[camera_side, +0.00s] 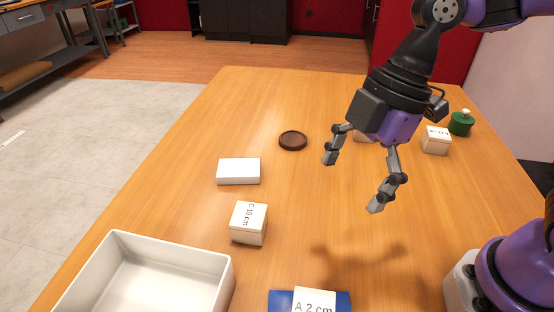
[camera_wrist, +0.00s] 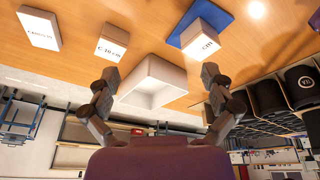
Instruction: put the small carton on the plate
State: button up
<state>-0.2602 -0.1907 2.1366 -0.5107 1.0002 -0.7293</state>
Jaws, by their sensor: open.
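Several white boxes could be the small carton; I cannot tell which one is. A flat white box (camera_side: 238,171) lies left of centre, and it also shows in the wrist view (camera_wrist: 40,29) with blurred lettering. A cube-like box marked "C 10 cm" (camera_side: 249,223) stands nearer the camera; it also shows in the wrist view (camera_wrist: 112,42). A box marked "A 2 cm" (camera_side: 313,300) sits on a flat blue plate (camera_side: 343,301), seen in the wrist view too (camera_wrist: 182,40). My gripper (camera_side: 352,182) is open and empty above the table, apart from all boxes.
A large white open bin (camera_side: 215,268) stands at the front left. A dark round dish (camera_side: 293,140) lies near the middle. Another white box (camera_side: 436,141) and a green lidded object (camera_side: 461,123) stand at the right; a further box is partly hidden behind my gripper.

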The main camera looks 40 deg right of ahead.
jog(key=d+m+t+h, duration=0.1)
jog(key=d+m+t, duration=0.1)
jog(key=d+m, duration=0.5)
jog(key=s+d+r+m+t+h, duration=0.1)
jog(key=d+m+t+h, duration=0.1)
jog(key=d+m, duration=0.4)
jog(key=m+t, duration=0.1)
jog(key=m, duration=0.2)
jog(key=shift+d+r+m, duration=0.25)
jog(key=shift+d+m, duration=0.05)
jog(key=shift+d, duration=0.05)
